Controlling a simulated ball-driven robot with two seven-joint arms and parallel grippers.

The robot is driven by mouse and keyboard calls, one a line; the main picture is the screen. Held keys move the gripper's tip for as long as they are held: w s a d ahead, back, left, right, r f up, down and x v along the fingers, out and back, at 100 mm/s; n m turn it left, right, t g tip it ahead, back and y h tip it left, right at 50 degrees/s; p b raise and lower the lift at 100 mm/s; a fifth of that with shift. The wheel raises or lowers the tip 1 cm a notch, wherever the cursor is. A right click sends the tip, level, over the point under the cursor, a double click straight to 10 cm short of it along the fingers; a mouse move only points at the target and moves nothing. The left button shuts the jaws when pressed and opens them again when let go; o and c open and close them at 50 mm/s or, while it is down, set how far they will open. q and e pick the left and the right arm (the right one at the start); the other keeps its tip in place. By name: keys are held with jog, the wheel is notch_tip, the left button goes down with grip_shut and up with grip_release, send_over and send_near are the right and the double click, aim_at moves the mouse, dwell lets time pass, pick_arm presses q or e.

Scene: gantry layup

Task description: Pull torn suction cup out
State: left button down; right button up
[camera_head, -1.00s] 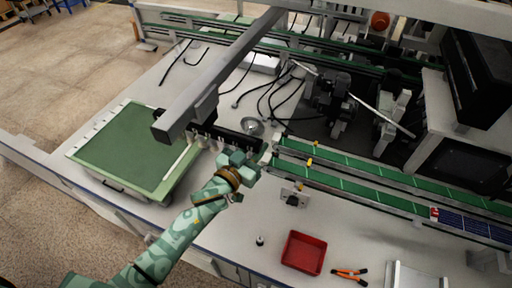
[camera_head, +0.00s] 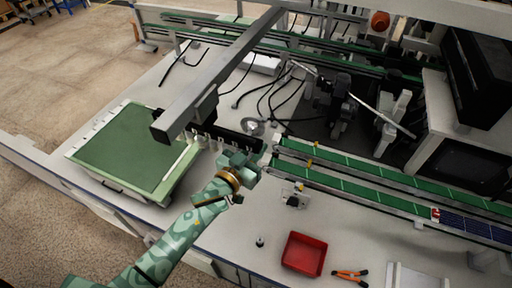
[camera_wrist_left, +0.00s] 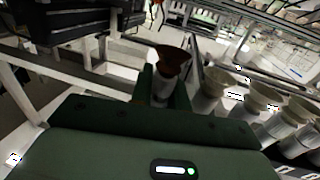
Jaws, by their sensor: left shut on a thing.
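A reddish-brown suction cup (camera_wrist_left: 172,62) stands between the dark green fingers of my left gripper (camera_wrist_left: 168,88), which are shut on it. Whether it is torn cannot be made out. Several paler, cream-coloured cups (camera_wrist_left: 215,78) stand in a row to its right in the left wrist view. In the head view my left gripper (camera_head: 236,160) is at the dark suction bar (camera_head: 232,137) under the gantry beam (camera_head: 222,75); the held cup is hidden there. My right gripper is not in view.
A green-topped tray (camera_head: 130,150) lies left of the gripper. Green conveyors (camera_head: 365,167) run to the right. A red bin (camera_head: 303,253), orange-handled pliers (camera_head: 349,275) and a small dark object (camera_head: 260,242) lie on the bench, with clear surface between them.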

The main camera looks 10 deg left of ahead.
pick_arm(q)
jog(key=shift+f+b, duration=0.8)
jog(key=shift+f, duration=0.6)
jog(key=shift+f+b, duration=1.15)
jog(key=shift+f, duration=0.6)
